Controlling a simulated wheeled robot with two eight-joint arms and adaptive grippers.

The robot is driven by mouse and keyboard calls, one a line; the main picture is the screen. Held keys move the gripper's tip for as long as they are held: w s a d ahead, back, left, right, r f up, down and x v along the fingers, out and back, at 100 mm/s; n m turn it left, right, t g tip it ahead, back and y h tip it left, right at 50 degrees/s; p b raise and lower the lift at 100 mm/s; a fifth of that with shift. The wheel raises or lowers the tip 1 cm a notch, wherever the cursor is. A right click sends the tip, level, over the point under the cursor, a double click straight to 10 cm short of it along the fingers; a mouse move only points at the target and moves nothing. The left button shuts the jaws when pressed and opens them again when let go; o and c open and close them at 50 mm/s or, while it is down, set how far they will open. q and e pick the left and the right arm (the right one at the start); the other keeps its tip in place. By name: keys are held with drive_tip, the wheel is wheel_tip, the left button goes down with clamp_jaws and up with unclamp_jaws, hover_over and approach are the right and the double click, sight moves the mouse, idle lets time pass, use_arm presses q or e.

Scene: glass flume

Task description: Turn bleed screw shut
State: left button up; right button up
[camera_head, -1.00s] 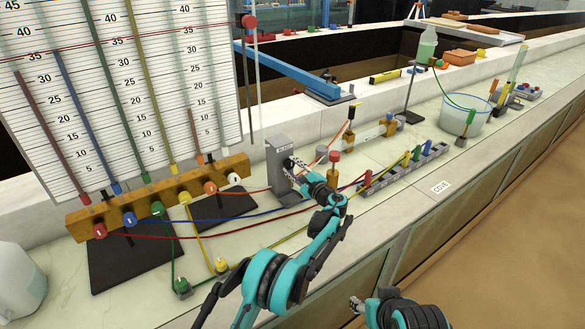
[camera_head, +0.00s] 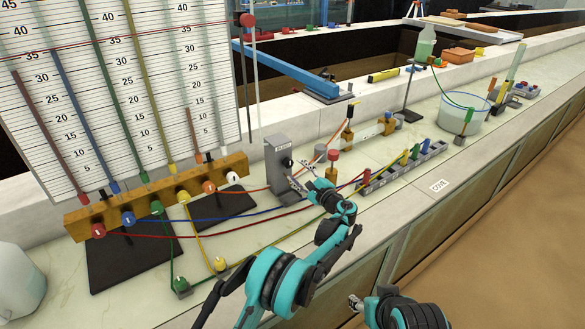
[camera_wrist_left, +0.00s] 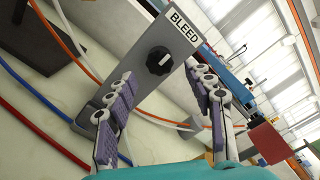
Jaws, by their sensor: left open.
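The bleed screw is a black knob (camera_wrist_left: 159,60) with a white mark, on the face of a grey upright block (camera_head: 278,158) labelled BLEED. The knob also shows small in the head view (camera_head: 287,163). The white mark looks slanted in the wrist view. My left gripper (camera_head: 297,174) is open in front of the block. In the left wrist view its fingers (camera_wrist_left: 160,88) are spread either side of the knob, apart from it and holding nothing. My right gripper (camera_head: 355,302) is low at the front; its fingers are too small to read.
A wooden manifold (camera_head: 160,196) with coloured valves stands left, before a scale board (camera_head: 120,90). Coloured tubes (camera_head: 270,231) cross the bench near the block. A red-capped post (camera_head: 332,160) and a grey valve rail (camera_head: 405,168) stand right. Bench around the COVE label (camera_head: 439,186) is clear.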

use_arm(q)
drive_tip(key=v, duration=0.7)
drive_tip(key=shift+s, duration=0.2)
drive_tip(key=shift+d, duration=0.1)
drive_tip(key=s+a+r+n+g+h, duration=0.2)
drive_tip(key=s+a+r+n+g, duration=0.15)
drive_tip(key=s+a, duration=0.5)
drive_tip(key=s+a+r+n+g+h, duration=0.25)
drive_tip(key=s+a+r+n, duration=0.2)
drive_tip(key=a, duration=0.75)
drive_tip(key=s+a+f+n+h, duration=0.1)
drive_tip(key=s+f+n, duration=0.1)
drive_tip(key=s, duration=0.8)
drive_tip(key=s+a+f+n+g+h, duration=0.1)
drive_tip(key=s+n, duration=0.3)
drive_tip(key=s, duration=0.6)
drive_tip(key=s+a+f+n+h, duration=0.2)
drive_tip(key=s+f+n+h, duration=0.1)
drive_tip(key=s, duration=0.6)
drive_tip(key=shift+s+a+n+g, duration=0.3)
drive_tip(key=shift+s+n+g, duration=0.1)
drive_tip(key=shift+n, duration=0.2)
